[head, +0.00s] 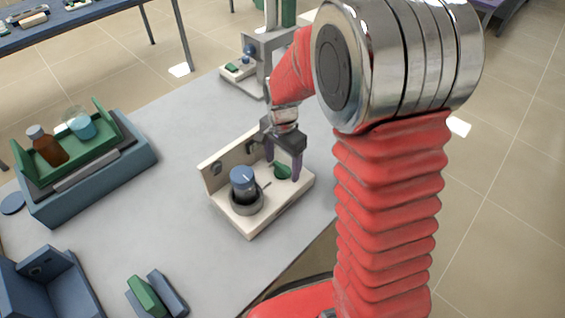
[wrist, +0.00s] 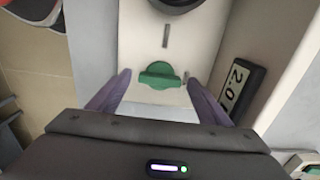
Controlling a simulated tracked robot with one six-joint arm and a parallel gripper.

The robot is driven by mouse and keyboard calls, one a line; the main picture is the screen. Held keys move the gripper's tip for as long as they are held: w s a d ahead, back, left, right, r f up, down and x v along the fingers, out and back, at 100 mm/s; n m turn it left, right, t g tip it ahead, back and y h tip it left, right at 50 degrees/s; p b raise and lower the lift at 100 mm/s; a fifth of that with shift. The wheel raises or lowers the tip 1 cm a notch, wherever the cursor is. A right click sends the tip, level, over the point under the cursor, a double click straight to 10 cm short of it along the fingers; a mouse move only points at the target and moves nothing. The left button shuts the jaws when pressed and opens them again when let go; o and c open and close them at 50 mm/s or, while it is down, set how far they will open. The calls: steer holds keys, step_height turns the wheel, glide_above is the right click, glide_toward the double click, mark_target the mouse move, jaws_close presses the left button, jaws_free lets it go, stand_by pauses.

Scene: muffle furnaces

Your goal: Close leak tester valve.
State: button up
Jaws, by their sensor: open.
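The leak tester (head: 262,213) is a cream L-shaped unit on the grey table in the head view. It carries a blue-capped vessel in a dark ring (head: 246,199) and a green valve handle (head: 282,171). In the wrist view the green valve handle (wrist: 160,75) lies crosswise on the cream surface, between the purple fingers and just ahead of them. My gripper (head: 284,172) is open above the right part of the tester, its fingers on either side of the handle. I cannot tell whether a finger touches it.
A dark display reading 2.0 (wrist: 240,88) is beside the right finger. A green tray (head: 66,160) with bottles stands left on a blue-grey base. Blue holders (head: 50,280) sit front left, and another apparatus (head: 240,70) stands behind.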

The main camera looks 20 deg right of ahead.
steer(key=shift+c, duration=0.2)
steer(key=c, duration=1)
steer(key=shift+n, duration=0.4)
steer(key=n, duration=1.7)
